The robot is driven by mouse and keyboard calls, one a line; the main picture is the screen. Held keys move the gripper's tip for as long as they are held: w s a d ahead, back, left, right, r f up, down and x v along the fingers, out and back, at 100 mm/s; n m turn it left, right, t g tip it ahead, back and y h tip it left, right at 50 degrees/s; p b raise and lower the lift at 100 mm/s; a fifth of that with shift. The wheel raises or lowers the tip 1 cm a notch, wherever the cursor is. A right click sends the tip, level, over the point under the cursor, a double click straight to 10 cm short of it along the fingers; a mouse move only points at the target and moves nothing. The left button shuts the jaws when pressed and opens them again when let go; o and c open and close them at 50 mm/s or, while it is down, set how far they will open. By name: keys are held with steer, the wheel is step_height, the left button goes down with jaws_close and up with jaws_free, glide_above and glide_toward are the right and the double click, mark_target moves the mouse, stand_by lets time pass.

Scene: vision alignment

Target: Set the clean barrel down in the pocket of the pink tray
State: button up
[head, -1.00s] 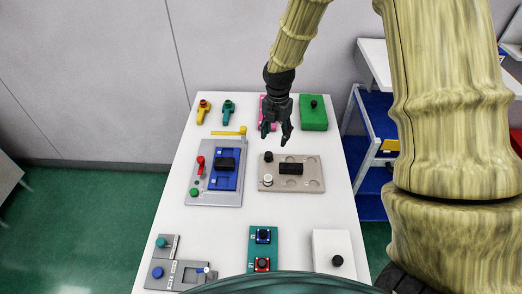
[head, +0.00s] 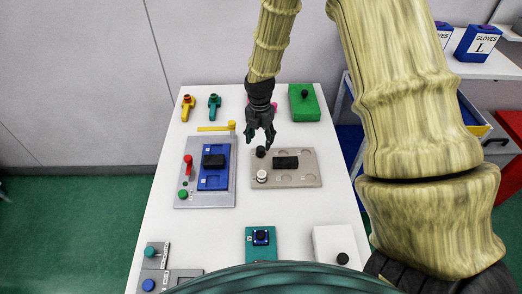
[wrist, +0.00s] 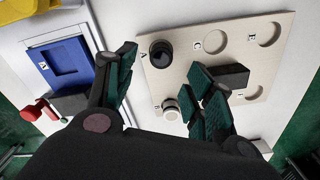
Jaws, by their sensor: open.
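A beige board (head: 309,180) with round lettered pockets lies on the white table. A black barrel (head: 261,152) stands at its back left corner, and a white barrel (head: 262,176) stands in front of it. Both barrels also show in the wrist view, the black one (wrist: 161,53) by letter A and the white one (wrist: 171,108) nearer my gripper. I cannot tell which is the clean one. My gripper (head: 260,140) is open and empty, its fingers above and just behind the black barrel. The pink tray (head: 275,105) is mostly hidden behind my gripper; its pocket cannot be seen.
A dark block (head: 286,162) lies on the board. A grey panel with a blue plate (head: 214,179) is on the left. A green block (head: 306,107) with a black knob stands at the back right. Yellow (head: 187,107) and teal (head: 214,106) pieces stand at the back left.

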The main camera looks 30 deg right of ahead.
mark_target(261, 148)
steer(key=shift+s+f, duration=0.15)
steer(key=shift+f, duration=0.4)
steer(key=shift+w+d+f+p, duration=0.1)
steer(key=shift+f+p, duration=0.4)
steer(key=shift+f, duration=0.2)
steer(key=shift+w+d+f+p, duration=0.1)
steer(key=shift+f+p, duration=0.4)
steer(key=shift+f, duration=0.15)
steer(key=shift+f+p, duration=0.35)
steer(key=shift+f, duration=0.95)
steer(key=c, duration=1.1)
